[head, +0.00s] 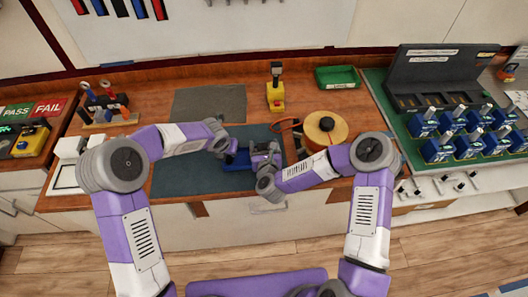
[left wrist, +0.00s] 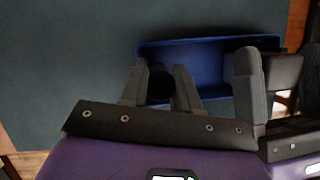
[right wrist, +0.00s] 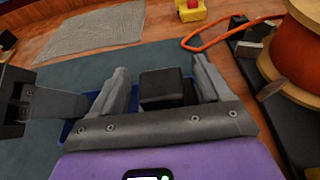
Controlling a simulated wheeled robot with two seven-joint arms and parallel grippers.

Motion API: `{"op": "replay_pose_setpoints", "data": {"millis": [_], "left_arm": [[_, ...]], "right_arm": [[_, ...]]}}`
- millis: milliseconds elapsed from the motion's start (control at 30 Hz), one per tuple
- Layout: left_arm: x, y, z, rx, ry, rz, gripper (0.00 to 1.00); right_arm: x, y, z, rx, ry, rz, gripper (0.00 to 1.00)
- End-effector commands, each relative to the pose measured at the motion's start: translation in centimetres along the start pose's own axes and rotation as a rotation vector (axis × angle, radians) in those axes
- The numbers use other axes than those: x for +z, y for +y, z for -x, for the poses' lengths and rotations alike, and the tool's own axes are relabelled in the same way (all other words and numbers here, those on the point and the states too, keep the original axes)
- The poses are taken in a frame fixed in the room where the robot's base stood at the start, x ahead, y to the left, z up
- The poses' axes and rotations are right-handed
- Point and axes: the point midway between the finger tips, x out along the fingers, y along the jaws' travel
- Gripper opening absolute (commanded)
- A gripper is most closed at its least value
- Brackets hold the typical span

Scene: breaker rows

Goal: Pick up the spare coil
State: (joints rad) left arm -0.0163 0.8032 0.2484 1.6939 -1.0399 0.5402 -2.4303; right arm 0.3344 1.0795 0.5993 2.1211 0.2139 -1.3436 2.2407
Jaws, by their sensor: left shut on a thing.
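A small blue bin (head: 238,160) stands on the dark mat in the middle of the bench; it also shows in the left wrist view (left wrist: 205,55). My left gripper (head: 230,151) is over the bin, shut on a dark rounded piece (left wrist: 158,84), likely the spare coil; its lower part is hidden. My right gripper (head: 264,150) is close beside the left one. In the right wrist view a black block (right wrist: 162,86) lies between its spread fingers (right wrist: 162,92), with narrow gaps at the sides. I cannot tell whether the block and the dark piece are one thing.
A wire spool (head: 325,128) and orange cable lie right of the mat (head: 185,178). A yellow-based device (head: 275,95), a grey cloth (head: 208,103) and a green tray (head: 337,76) are behind. Several blue breakers (head: 437,150) stand at the right. The mat's left part is clear.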

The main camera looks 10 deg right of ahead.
Motion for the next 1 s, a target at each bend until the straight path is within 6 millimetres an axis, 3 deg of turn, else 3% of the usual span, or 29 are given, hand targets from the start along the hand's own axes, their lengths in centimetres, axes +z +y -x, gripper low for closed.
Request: {"op": "replay_pose_setpoints", "data": {"millis": [67, 500, 767, 1000], "left_arm": [[0.1, -0.1, 0.1, -0.001, -0.004, 0.001, 0.0], [0.1, -0.1, 0.1, -0.001, -0.004, 0.0, 0.0], [0.1, 0.0, 0.1, -0.001, -0.004, 0.001, 0.0], [0.1, 0.0, 0.1, -0.001, -0.002, 0.0, 0.0]], "right_arm": [[0.0, 0.0, 0.0, 0.0, 0.0, 0.0, 0.65], [0.0, 0.0, 0.0, 0.0, 0.0, 0.0, 0.0], [0.3, 0.0, 0.1, 0.0, -0.003, 0.0, 0.0], [3.9, 0.0, 1.1, 0.0, -0.009, -0.001, 0.0]]}}
